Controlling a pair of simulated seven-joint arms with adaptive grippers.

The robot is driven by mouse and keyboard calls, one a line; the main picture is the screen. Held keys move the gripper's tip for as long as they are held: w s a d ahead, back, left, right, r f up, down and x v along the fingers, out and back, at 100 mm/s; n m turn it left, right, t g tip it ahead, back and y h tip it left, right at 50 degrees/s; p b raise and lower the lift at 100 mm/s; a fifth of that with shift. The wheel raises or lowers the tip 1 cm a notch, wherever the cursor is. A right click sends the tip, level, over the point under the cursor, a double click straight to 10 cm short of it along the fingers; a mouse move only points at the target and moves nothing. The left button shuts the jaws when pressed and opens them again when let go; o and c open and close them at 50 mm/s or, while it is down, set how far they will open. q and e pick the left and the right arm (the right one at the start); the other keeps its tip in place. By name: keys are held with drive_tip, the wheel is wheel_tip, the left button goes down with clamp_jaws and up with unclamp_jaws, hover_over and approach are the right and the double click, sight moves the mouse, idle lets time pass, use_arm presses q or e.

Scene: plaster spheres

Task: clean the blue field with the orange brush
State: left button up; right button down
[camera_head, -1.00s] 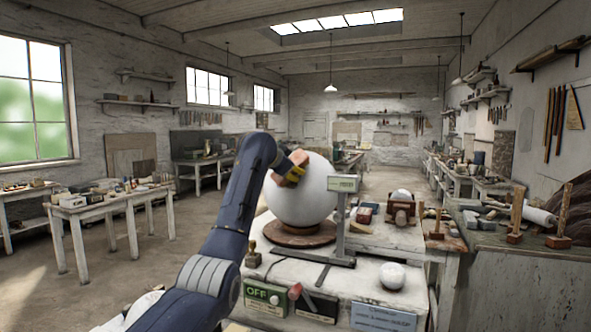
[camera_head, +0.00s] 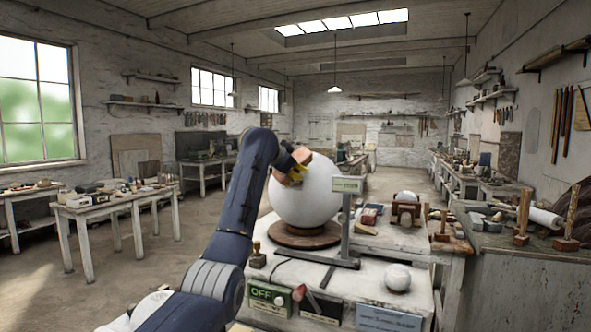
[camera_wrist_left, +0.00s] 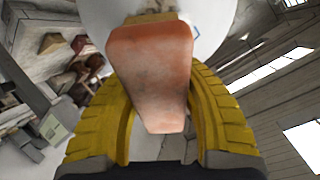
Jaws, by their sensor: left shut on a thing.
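A large white plaster sphere (camera_head: 318,198) stands on a round brown turntable (camera_head: 290,238) on the bench. My left gripper (camera_head: 297,172) is at the sphere's upper left. In the left wrist view its yellow fingers (camera_wrist_left: 155,100) are shut on the orange brush (camera_wrist_left: 150,75), a worn orange-brown block. The brush's far end is at the sphere, which also shows in the left wrist view (camera_wrist_left: 218,15); I cannot tell whether they touch. A faint bluish patch (camera_wrist_left: 195,29) shows beside the brush; most of any blue field is hidden. My right gripper is not in view.
A grey stand with a small sign (camera_head: 347,185) rises close at the sphere's right. A small white ball (camera_head: 397,277) and a green OFF box (camera_head: 267,297) are at the bench's front. Wooden tools (camera_head: 524,215) stand at the right.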

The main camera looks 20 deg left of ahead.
use_arm(q)
drive_tip(key=shift+s+r, duration=0.55)
drive_tip(key=shift+s, duration=0.3)
drive_tip(key=shift+s+r, duration=0.55)
drive_tip(key=shift+s, duration=0.3)
